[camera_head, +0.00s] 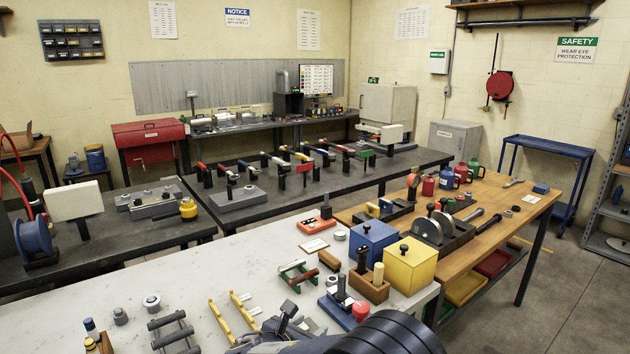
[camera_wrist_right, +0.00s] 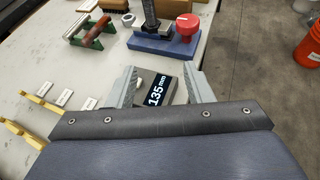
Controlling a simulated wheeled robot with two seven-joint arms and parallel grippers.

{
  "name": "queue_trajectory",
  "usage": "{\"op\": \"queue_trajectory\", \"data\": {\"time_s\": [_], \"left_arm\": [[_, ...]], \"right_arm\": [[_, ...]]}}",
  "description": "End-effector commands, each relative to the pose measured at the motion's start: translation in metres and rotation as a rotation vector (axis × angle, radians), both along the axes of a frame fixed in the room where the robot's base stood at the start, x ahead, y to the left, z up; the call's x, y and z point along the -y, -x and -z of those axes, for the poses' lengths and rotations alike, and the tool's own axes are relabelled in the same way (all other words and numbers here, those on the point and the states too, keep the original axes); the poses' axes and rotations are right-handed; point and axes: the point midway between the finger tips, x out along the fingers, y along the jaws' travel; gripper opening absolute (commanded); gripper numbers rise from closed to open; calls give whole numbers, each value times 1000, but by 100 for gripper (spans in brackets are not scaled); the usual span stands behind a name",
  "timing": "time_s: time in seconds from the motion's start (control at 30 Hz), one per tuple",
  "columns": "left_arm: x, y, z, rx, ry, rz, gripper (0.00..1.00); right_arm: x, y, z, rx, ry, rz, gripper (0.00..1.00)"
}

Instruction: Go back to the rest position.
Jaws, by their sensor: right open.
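My right gripper (camera_head: 288,318) is at the bottom of the head view, low over the front of the white bench (camera_head: 190,285). In the right wrist view the gripper (camera_wrist_right: 161,76) has its two grey fingers apart. A small dark block (camera_wrist_right: 155,92) with a display reading 135 mm shows between the fingers. I cannot tell whether it touches them. My left gripper is not in view.
Ahead of the right gripper stands a blue-based fixture (camera_wrist_right: 165,45) with a red knob (camera_wrist_right: 188,24). Yellow rails (camera_head: 220,320) lie to its left. Blue (camera_head: 373,243) and yellow (camera_head: 410,266) boxes stand behind. Open floor (camera_head: 570,290) is at right.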

Motion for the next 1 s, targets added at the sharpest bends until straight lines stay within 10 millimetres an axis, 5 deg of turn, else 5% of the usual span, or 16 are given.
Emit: {"op": "queue_trajectory", "data": {"time_s": [0.27,0.57,0.8,1.0], "left_arm": [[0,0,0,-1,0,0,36],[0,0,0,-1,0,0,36],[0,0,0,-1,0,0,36],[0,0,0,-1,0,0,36]], "right_arm": [[46,8,-8,-30,-162,148,46],[126,42,-21,-65,-485,449,46],[208,119,-33,-61,-955,901,46],[245,207,-41,1,-1415,1351,46]]}}
